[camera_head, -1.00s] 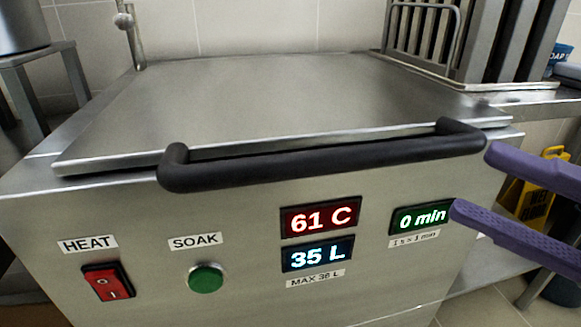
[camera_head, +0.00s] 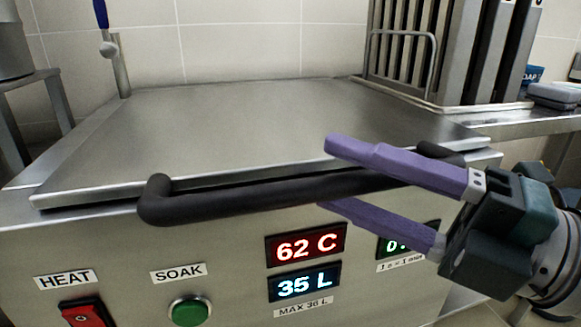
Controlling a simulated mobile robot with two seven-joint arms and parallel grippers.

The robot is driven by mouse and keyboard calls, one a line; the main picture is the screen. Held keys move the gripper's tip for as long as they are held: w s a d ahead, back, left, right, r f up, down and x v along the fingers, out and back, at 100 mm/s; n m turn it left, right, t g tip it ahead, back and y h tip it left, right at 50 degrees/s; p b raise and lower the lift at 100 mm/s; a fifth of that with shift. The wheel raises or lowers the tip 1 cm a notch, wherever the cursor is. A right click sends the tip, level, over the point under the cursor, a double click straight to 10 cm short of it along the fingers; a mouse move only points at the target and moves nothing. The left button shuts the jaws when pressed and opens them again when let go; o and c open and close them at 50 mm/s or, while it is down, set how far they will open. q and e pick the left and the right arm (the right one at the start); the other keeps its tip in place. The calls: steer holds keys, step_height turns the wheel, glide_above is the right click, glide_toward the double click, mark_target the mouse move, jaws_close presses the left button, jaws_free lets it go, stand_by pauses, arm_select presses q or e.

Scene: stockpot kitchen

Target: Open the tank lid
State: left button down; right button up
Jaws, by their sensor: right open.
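The tank lid (camera_head: 250,125) is a flat steel plate lying shut on the steel tank (camera_head: 110,255). A black bar handle (camera_head: 240,198) runs along the lid's front edge. My right gripper (camera_head: 330,174) comes in from the right with two purple fingers. It is open, with one finger above the handle's right half and the other below it. The upper finger hides part of the handle. I cannot tell whether the fingers touch the bar. My left gripper is not in view.
The tank front has a red heat switch (camera_head: 86,314), a green soak button (camera_head: 189,312), a 62 C display (camera_head: 306,245) and a 35 L display (camera_head: 305,282). A metal rack (camera_head: 402,75) stands behind at right. A stand (camera_head: 55,105) is at left.

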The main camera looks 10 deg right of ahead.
steer(key=shift+c, duration=0.3)
jaws_close()
stand_by(1.0)
